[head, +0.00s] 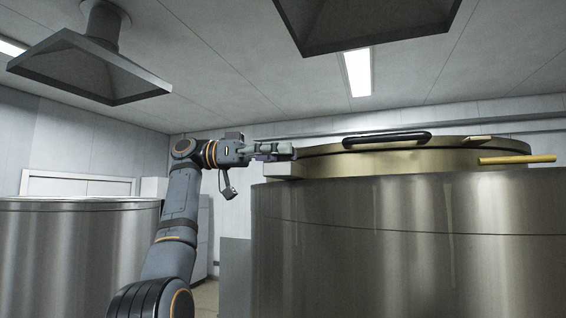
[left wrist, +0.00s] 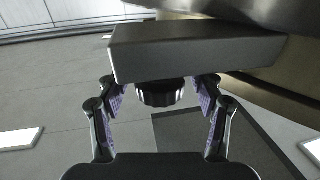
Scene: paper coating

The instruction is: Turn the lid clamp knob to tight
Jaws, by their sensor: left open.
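The lid clamp knob (left wrist: 160,93) is dark and ribbed. It shows in the left wrist view below a grey clamp block (left wrist: 195,50). The block also shows in the head view (head: 284,170), at the left edge of the big steel tank's lid (head: 400,160). My left gripper (head: 288,152) is level with the lid, at the block. In the left wrist view its two fingers (left wrist: 162,88) stand open on either side of the knob, with a gap on each side. The fingertips are partly hidden by the block. The knob cannot be made out in the head view. My right gripper is not in view.
The big steel tank (head: 400,250) fills the right of the head view. Its lid has a black handle (head: 388,139) and a yellow bar (head: 518,159). Another steel tank (head: 75,250) stands at the left.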

